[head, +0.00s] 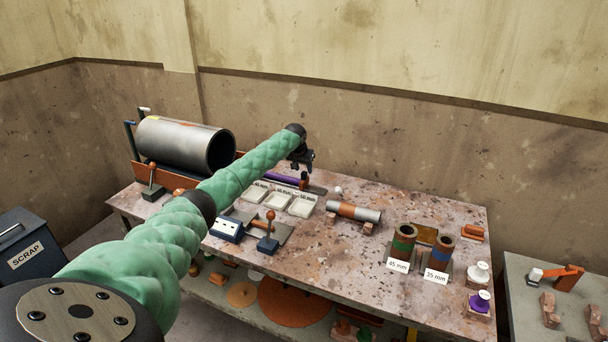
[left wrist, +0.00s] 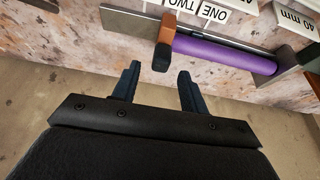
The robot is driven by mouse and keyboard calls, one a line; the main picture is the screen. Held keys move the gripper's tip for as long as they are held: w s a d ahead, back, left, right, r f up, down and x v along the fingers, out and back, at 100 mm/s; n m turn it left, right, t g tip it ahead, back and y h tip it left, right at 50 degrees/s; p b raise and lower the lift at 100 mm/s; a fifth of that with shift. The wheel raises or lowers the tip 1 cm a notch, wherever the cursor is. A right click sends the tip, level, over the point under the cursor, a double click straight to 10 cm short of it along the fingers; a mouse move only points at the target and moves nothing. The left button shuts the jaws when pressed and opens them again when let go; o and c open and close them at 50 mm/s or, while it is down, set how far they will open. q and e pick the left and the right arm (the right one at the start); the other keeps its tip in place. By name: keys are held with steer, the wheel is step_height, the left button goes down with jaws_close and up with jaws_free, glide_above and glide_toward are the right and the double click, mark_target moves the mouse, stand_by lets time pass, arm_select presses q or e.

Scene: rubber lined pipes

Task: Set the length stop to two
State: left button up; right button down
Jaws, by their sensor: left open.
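The length stop (left wrist: 164,42), an orange-brown block with a black end, sits on a grey metal rail (left wrist: 128,22) in the left wrist view. White labels TWO (left wrist: 176,14) and ONE (left wrist: 213,12) lie behind the rail, and the stop stands close to TWO. I cannot tell its exact alignment. A purple rod (left wrist: 225,54) lies along the rail to its right, its end at the stop. My left gripper (left wrist: 160,88) is open and empty, apart from the stop, its fingers pointing toward the rail. It hangs over the table's back in the head view (head: 302,160). My right gripper is not in view.
A large metal pipe (head: 185,144) lies in a cradle at the back left. White trays (head: 277,201), a blue box (head: 227,230), an orange-knobbed lever (head: 269,232) and a banded pipe (head: 353,211) stand on the table. Labelled cylinders (head: 404,242) are farther right.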

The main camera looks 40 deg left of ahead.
mark_target(301, 183)
arm_select(q)
steer(key=b+v, duration=0.1)
steer(key=v, duration=0.3)
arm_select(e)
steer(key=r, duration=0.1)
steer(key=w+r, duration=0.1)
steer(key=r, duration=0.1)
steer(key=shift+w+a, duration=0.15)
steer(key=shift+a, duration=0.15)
